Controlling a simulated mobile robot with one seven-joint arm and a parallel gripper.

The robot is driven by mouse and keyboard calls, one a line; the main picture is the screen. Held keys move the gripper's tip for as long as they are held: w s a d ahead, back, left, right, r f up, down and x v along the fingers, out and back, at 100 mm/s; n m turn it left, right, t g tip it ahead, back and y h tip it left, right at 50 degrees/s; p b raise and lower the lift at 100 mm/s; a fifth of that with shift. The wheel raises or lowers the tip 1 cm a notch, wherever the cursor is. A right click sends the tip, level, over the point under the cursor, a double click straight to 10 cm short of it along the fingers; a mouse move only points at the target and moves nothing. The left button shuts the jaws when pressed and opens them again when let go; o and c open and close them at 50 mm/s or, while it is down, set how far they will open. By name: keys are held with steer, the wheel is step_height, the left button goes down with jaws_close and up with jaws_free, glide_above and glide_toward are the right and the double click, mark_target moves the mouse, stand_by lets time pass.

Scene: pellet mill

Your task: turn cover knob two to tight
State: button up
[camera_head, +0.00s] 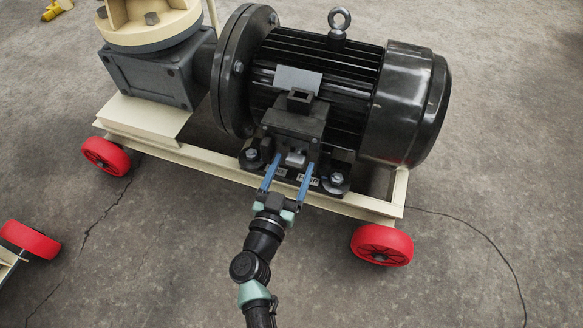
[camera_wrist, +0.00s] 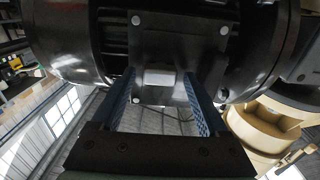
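A black box (camera_head: 296,122) sits on the side of the black motor (camera_head: 330,80). A small light grey block (camera_head: 296,158), possibly a knob, is at its lower front. The same grey block shows in the wrist view (camera_wrist: 160,78), in front of a dark plate with bolt heads. I cannot tell which part is cover knob two. My gripper (camera_head: 290,166) is open, with its two blue fingers spread either side of the grey block. In the wrist view my gripper (camera_wrist: 159,80) shows a gap between each finger and the block.
The motor stands on a cream frame (camera_head: 345,203) with red wheels (camera_head: 382,245). Bolts (camera_head: 336,179) and small labels (camera_head: 307,181) lie close to my fingers. A grey gearbox (camera_head: 160,72) is at the left. The concrete floor in front is mostly clear.

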jaws_close()
steer(key=shift+m, duration=0.3)
steer(key=m+p, duration=0.2)
steer(key=m, duration=0.1)
steer(key=shift+r, duration=0.1)
steer(key=m, duration=0.5)
steer(key=shift+p, duration=0.35)
steer(key=m, duration=0.4)
steer(key=shift+m, duration=0.3)
steer(key=m+b, duration=0.1)
steer(key=m, duration=0.3)
steer(key=shift+m, duration=0.3)
steer(key=shift+a, duration=0.1)
